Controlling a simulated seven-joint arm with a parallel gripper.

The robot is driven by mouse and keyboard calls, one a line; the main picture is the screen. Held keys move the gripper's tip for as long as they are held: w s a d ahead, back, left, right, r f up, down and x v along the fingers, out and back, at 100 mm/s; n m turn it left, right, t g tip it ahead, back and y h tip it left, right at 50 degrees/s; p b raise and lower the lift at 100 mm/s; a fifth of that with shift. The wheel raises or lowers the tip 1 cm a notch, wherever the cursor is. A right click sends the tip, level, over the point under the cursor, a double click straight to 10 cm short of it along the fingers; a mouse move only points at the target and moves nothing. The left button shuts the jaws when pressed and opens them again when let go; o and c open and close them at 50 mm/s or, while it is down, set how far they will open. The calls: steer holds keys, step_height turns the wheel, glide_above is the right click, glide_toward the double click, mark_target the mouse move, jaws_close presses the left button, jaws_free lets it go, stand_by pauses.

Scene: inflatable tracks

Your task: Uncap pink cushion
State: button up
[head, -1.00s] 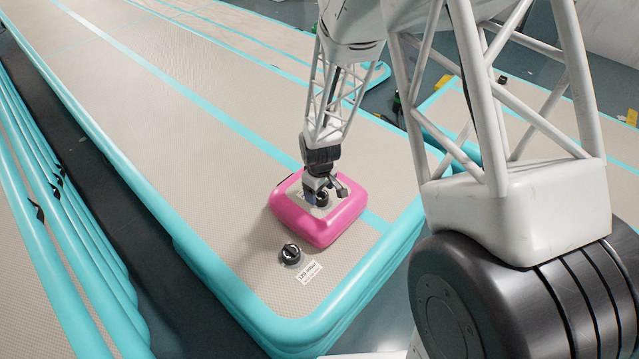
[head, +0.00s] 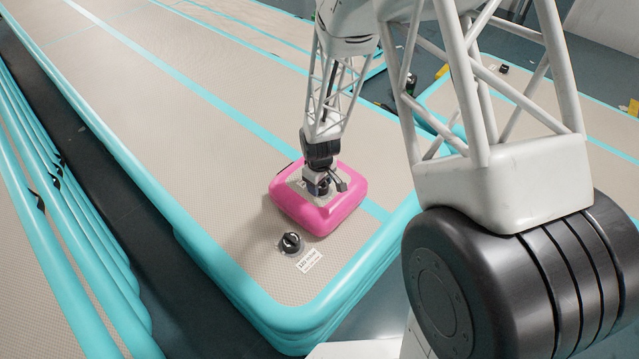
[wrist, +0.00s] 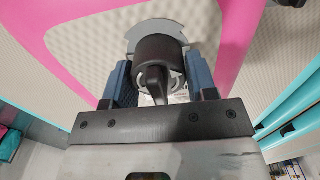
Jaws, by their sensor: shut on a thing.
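The pink cushion (head: 336,213) lies on the beige inflatable track, near its turquoise-edged corner. It has a grey-beige top panel, and its pink border also shows in the wrist view (wrist: 66,58). A black valve cap (wrist: 158,52) with a raised grip bar sits at a grey round valve flange (wrist: 140,30) on that panel. My gripper (wrist: 160,80) points down over the cushion, its blue fingers on either side of the cap and shut on it. In the head view my gripper (head: 317,186) hides most of the cap. I cannot tell whether the cap is loose from the valve.
A second black valve cap (head: 291,243) sits on the track (head: 215,190) in front of the cushion, beside a white printed label (head: 309,260). The turquoise track edge (head: 275,322) is close by. A dark gap separates another track (head: 30,260) at left.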

steer(key=shift+w+d+m, duration=0.1)
steer(key=shift+m, duration=2.5)
steer(key=m, duration=0.3)
steer(key=shift+d+m, duration=0.15)
steer(key=shift+m, duration=0.95)
steer(key=m, duration=0.3)
steer(key=shift+d+m, duration=0.15)
steer(key=shift+m, duration=0.95)
